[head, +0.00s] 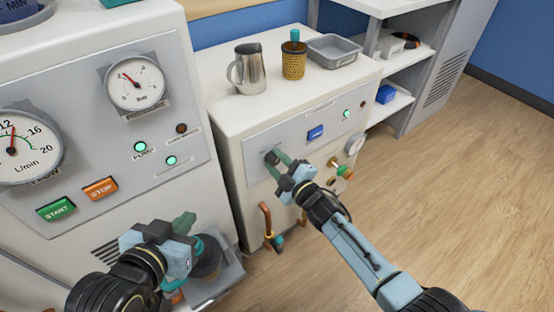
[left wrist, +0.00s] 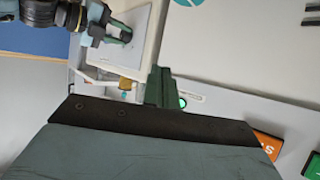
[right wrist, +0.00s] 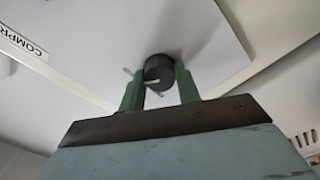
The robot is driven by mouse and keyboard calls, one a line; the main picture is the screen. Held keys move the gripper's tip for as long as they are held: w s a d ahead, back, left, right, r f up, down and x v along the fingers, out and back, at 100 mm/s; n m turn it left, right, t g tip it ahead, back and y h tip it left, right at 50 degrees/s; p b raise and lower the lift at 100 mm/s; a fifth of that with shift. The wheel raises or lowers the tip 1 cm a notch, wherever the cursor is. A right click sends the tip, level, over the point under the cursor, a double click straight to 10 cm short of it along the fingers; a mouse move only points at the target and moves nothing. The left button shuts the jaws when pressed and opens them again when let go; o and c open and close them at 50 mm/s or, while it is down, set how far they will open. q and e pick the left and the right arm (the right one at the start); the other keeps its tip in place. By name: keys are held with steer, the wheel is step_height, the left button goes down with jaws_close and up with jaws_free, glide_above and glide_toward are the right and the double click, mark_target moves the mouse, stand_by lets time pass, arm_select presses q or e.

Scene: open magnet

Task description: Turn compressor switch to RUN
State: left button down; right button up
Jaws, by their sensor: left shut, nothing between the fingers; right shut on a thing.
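The compressor switch is a black round knob (right wrist: 158,74) with a white pointer mark; in the head view the knob (head: 271,157) sits at the left of the grey panel on the smaller white cabinet. My right gripper (head: 279,158) is at that panel with its green fingers on either side of the knob; in the right wrist view the right gripper (right wrist: 160,85) is closed around it. The labels by the knob are too small to read. My left gripper (head: 188,222) is shut and empty in front of the larger cabinet; its closed fingers (left wrist: 160,87) show in the left wrist view.
The larger cabinet carries a START button (head: 56,209), a STOP button (head: 101,188) and a bar gauge (head: 137,84). A metal jug (head: 249,70), a brass filter (head: 293,62) and a grey tray (head: 332,50) stand on the smaller cabinet. Pipes and a valve (head: 342,171) stick out of its front.

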arm_select(q)
steer(key=shift+s+a+f+g+y, duration=0.15)
steer(key=shift+s+a+f+g, duration=0.05)
steer(key=shift+s+f+g, duration=0.25)
steer(key=shift+s+a+f+g+y, duration=0.2)
steer(key=shift+s+f+g, duration=0.15)
steer(key=shift+f, duration=0.2)
arm_select(e)
steer(key=shift+m, duration=0.7)
steer(key=o, duration=1)
arm_select(q)
steer(key=s+a+f+g+y+p, duration=0.2)
steer(key=s+a+f+g+p, duration=0.25)
steer(key=s, duration=0.45)
arm_select(e)
steer(key=b+v, duration=0.1)
steer(key=v, duration=0.4)
steer(key=shift+s+d, duration=0.1)
arm_select(q)
step_height(320, 180, down, 7)
steer(key=a+g+p, duration=0.1)
steer(key=g+p, duration=0.1)
steer(key=shift+w+n+g, duration=0.3)
steer(key=shift+g, duration=0.05)
arm_select(e)
glide_toward(276, 161)
steer(key=shift+v, duration=2)
arm_select(q)
steer(key=shift+a, duration=0.15)
